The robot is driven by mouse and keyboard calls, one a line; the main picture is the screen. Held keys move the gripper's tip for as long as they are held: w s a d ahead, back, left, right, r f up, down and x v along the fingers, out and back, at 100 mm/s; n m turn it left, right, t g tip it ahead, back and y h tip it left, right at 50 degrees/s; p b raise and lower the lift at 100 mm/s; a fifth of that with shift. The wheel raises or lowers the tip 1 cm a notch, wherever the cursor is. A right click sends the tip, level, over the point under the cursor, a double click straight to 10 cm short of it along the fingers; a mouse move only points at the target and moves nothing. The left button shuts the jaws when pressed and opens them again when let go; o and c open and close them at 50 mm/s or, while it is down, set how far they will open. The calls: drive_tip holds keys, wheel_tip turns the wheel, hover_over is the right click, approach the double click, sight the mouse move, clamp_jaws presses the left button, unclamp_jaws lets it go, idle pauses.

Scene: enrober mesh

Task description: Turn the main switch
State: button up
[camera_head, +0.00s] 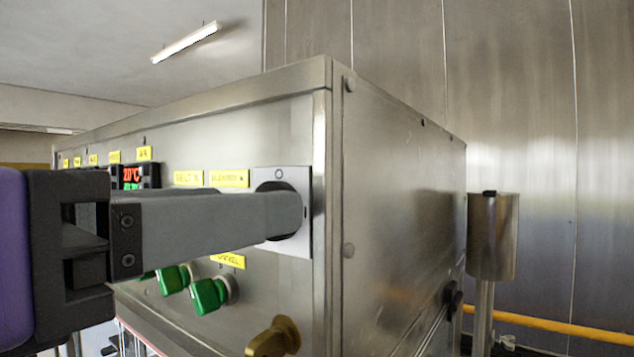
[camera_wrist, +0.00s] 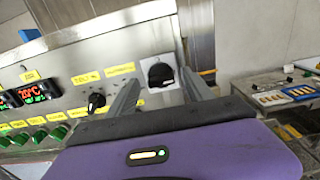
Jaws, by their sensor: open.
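The main switch appears to be the black rotary knob on a square grey plate (camera_head: 302,185) at the right end of the steel panel. In the wrist view the black knob (camera_wrist: 160,74) shows clearly between my two fingers. My gripper (camera_head: 288,214) is open, with one grey finger covering most of the knob in the head view. In the wrist view my gripper (camera_wrist: 158,82) has one finger on each side of the knob. I cannot tell whether either finger touches it.
Green knobs (camera_head: 209,294) and a brass knob (camera_head: 274,338) sit lower on the panel. A small black selector (camera_wrist: 96,102) is left of my fingers. Red and green displays (camera_head: 132,178) are farther left. A steel cylinder (camera_head: 492,236) stands right of the cabinet.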

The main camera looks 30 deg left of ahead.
drive_tip(key=shift+w, duration=0.35)
clamp_jaws()
drive_tip(key=n+b, duration=0.2)
drive_tip(key=n, duration=0.4)
drive_tip(key=n+b, duration=0.3)
drive_tip(key=n, duration=0.3)
drive_tip(key=n+b, duration=0.2)
drive_tip(key=n, duration=0.3)
drive_tip(key=shift+a+f+n+b, duration=0.25)
drive_tip(key=shift+f+n+b, duration=0.05)
drive_tip(key=shift+n+b, duration=0.1)
idle(0.6)
